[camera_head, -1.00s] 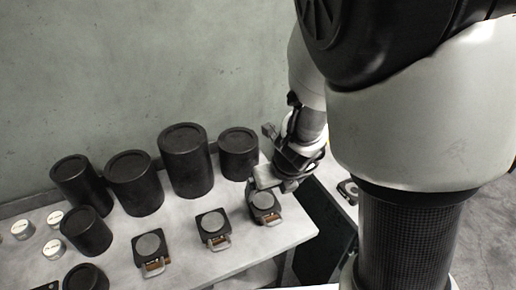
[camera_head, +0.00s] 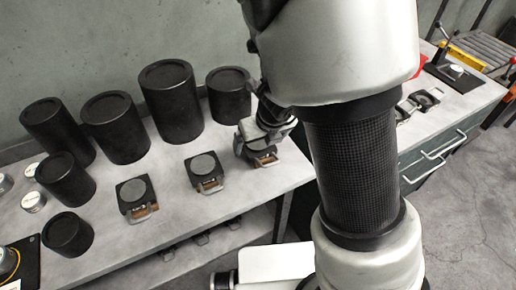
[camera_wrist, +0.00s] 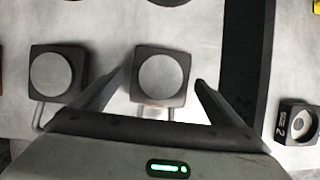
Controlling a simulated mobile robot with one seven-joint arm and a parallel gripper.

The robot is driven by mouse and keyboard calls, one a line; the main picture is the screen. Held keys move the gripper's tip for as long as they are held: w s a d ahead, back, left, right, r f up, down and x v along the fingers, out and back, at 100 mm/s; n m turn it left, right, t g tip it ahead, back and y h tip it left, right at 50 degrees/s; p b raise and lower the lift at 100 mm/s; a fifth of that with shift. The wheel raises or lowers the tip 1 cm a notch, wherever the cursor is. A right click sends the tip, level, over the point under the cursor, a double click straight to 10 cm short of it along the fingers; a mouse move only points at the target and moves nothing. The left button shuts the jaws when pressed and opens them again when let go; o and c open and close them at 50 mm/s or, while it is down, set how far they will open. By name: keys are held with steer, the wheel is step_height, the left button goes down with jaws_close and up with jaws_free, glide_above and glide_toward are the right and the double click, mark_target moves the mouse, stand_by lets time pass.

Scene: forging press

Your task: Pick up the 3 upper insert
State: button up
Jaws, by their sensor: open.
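Several square black inserts with round grey discs and wire handles lie in a row on the table; no number is readable on them. In the head view they are a left one (camera_head: 136,194), a middle one (camera_head: 204,169) and a right one (camera_head: 264,158), partly hidden by my gripper (camera_head: 258,138). In the wrist view, my open gripper (camera_wrist: 158,82) has one finger on each side of an insert (camera_wrist: 160,76), with visible gaps and nothing held. Another insert (camera_wrist: 56,74) lies to its left. I cannot tell whether the fingers are at its height.
Black cylinders (camera_head: 174,100) of several sizes stand behind the inserts. A dark gap (camera_wrist: 247,60) runs right of the table in the wrist view, with a part marked 2 (camera_wrist: 298,124) beyond it. A drawer cabinet (camera_head: 440,150) stands at the right.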

steer(key=shift+r, duration=0.1)
steer(key=c, duration=2.1)
steer(key=shift+w+r, duration=0.1)
steer(key=shift+r, duration=0.05)
steer(key=shift+c, duration=0.3)
